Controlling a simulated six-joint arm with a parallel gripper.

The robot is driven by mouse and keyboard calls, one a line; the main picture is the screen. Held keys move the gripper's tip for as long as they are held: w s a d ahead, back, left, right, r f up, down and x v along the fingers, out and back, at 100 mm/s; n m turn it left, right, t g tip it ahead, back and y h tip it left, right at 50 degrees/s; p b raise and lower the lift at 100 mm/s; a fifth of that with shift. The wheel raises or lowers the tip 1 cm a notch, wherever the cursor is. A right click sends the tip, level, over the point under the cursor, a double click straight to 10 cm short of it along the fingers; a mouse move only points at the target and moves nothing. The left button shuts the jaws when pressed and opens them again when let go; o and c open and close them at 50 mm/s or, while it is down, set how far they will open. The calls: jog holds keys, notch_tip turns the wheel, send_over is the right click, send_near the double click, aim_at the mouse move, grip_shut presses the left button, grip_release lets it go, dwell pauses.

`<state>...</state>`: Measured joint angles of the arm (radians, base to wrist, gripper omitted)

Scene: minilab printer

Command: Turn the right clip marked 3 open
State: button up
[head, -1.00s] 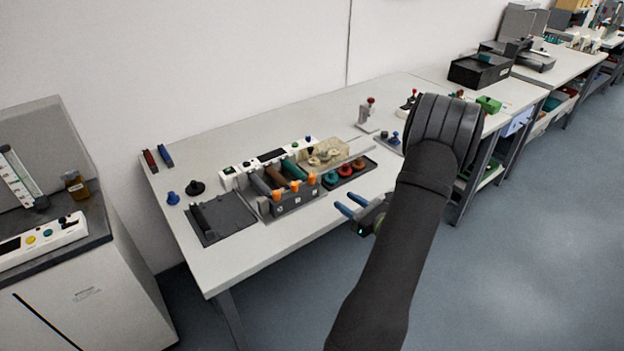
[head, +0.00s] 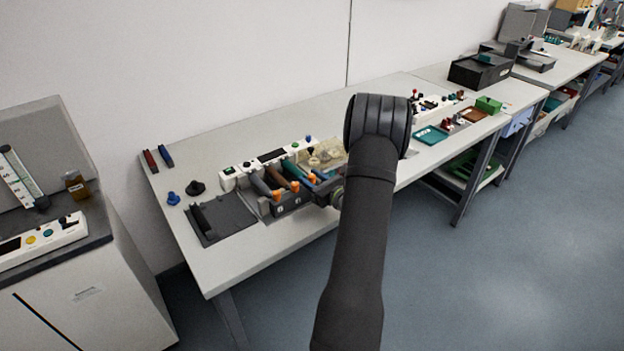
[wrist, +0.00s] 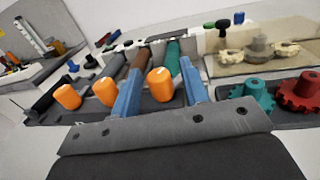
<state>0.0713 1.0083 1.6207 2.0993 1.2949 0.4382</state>
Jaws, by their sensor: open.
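Three orange clips stand in a row along the front of the dark roller block. The right clip (wrist: 160,86) is the one between my fingers in the wrist view; in the head view it (head: 311,178) is partly hidden by my gripper. The middle clip (wrist: 106,92) and the left clip (wrist: 68,97) are outside my fingers, to the left. My gripper (wrist: 163,66) is open, with one blue finger on each side of the right clip; contact cannot be told. It also shows in the head view (head: 316,180). The clip numbers are not readable.
Behind the clips lie a brown roller (wrist: 138,62) and a green roller (wrist: 173,54). A teal gear (wrist: 250,96) and a red gear (wrist: 300,92) sit close on the right. A dark tray (head: 222,218) is left of the block. The table's front edge is clear.

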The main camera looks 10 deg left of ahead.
grip_shut()
jog(key=shift+m+t+h, duration=0.3)
jog(key=shift+t, duration=0.1)
jog(key=shift+m+t+h, duration=0.9)
jog(key=shift+t+h, duration=0.1)
jog(key=shift+m+t+h, duration=1.4)
jog(key=shift+m+h, duration=0.3)
jog(key=shift+h, duration=0.6)
grip_release()
